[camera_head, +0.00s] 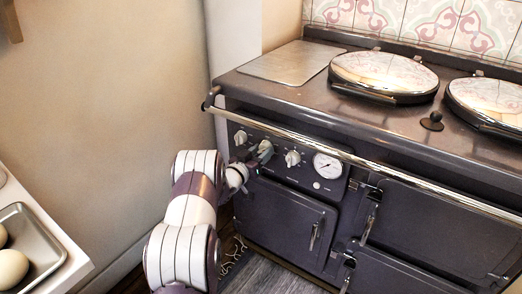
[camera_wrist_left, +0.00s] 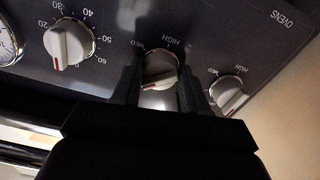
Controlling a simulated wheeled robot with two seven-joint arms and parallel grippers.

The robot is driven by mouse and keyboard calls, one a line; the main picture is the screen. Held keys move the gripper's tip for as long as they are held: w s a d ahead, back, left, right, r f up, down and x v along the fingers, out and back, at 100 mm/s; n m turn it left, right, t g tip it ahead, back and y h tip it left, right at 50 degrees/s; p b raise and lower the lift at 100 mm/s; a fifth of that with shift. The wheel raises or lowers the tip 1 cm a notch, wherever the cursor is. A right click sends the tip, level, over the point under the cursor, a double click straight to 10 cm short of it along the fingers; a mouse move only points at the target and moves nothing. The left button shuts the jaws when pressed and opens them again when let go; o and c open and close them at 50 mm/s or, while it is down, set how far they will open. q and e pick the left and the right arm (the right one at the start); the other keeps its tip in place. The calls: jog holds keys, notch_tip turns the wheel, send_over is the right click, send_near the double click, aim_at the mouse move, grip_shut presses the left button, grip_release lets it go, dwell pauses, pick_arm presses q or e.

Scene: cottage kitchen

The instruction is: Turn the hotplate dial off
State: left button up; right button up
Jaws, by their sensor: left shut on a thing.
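The dark range's control panel (camera_head: 310,181) has a row of white knobs. The middle knob (camera_wrist_left: 160,68), marked HIGH and MED in the left wrist view, sits between the two dark fingers of my left gripper (camera_wrist_left: 158,90). Which knob is the hotplate dial cannot be read fully. My right gripper is not in view.
A timer knob (camera_head: 292,158) and round gauge (camera_head: 327,166) are on one side of the held knob; another knob (camera_head: 240,137) is on the other. A chrome rail (camera_head: 300,139) runs above the panel. Two lidded hotplates (camera_head: 384,72) are on top. A tray with eggs (camera_head: 42,232) is at left.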

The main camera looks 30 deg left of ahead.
pick_arm(q)
jog(key=n+p, duration=0.2)
jog(key=n, duration=0.2)
jog(key=shift+r+n+p, duration=0.1)
jog(key=shift+n+p, duration=0.2)
jog(key=shift+p, duration=0.05)
jog(key=shift+n+p, duration=0.55)
jog(key=shift+n, duration=0.65)
jog(key=shift+d+n+p, duration=0.1)
jog(key=shift+n+p, duration=0.4)
jog(key=shift+n, duration=1)
jog(key=shift+f, duration=0.2)
jog(key=o, duration=1)
jog(key=shift+r, duration=0.1)
jog(key=shift+o, duration=0.2)
jog(key=s+a+p, duration=0.1)
jog(key=s+p, duration=0.1)
jog(key=s, duration=1)
jog(key=shift+s, duration=0.4)
